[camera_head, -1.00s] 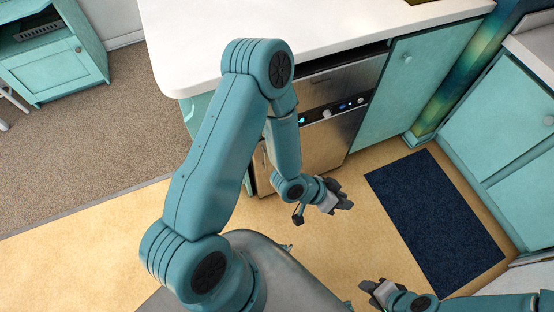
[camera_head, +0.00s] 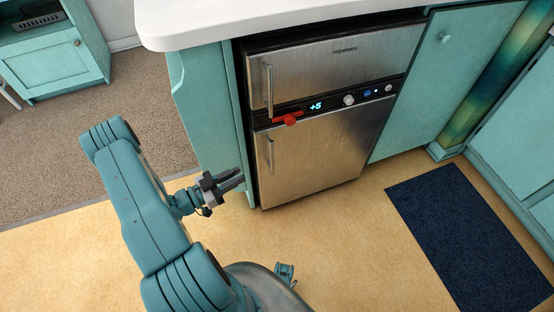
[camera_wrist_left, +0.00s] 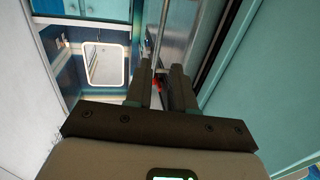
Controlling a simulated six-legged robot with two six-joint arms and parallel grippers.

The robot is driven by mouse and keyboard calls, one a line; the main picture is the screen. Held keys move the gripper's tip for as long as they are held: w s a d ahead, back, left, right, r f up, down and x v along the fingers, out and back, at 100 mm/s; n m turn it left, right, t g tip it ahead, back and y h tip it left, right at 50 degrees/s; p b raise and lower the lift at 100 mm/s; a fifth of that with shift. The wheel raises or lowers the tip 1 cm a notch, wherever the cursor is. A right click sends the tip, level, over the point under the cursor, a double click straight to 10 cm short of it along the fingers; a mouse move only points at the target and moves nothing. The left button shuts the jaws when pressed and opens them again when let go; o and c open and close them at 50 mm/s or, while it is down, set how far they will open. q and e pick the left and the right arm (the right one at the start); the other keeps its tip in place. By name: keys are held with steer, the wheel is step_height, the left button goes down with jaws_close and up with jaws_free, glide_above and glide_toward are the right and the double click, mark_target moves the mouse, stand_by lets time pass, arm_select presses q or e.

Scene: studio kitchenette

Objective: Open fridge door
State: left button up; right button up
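The steel fridge (camera_head: 330,110) is built in under the white counter, with an upper door (camera_head: 350,62) and a lower door (camera_head: 315,150). Both look shut. Vertical bar handles are on the left edges of the upper door (camera_head: 268,88) and the lower door (camera_head: 269,152). My left gripper (camera_head: 242,179) is left of the lower handle, apart from it, fingers pointing right. In the left wrist view its fingers (camera_wrist_left: 160,72) are apart and empty, with a metal handle bar (camera_wrist_left: 161,30) showing beyond the gap.
A control strip with a lit display (camera_head: 316,106) and a red piece (camera_head: 290,119) lies between the doors. A teal cabinet (camera_head: 440,80) adjoins on the right. A dark blue mat (camera_head: 470,230) lies on the floor. The floor before the fridge is clear.

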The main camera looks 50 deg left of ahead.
arm_select(q)
steer(key=b, duration=0.2)
glide_above(277, 156)
steer(key=s+d, duration=0.3)
steer(key=shift+w+a, duration=0.2)
steer(key=shift+c, duration=0.3)
jaws_close()
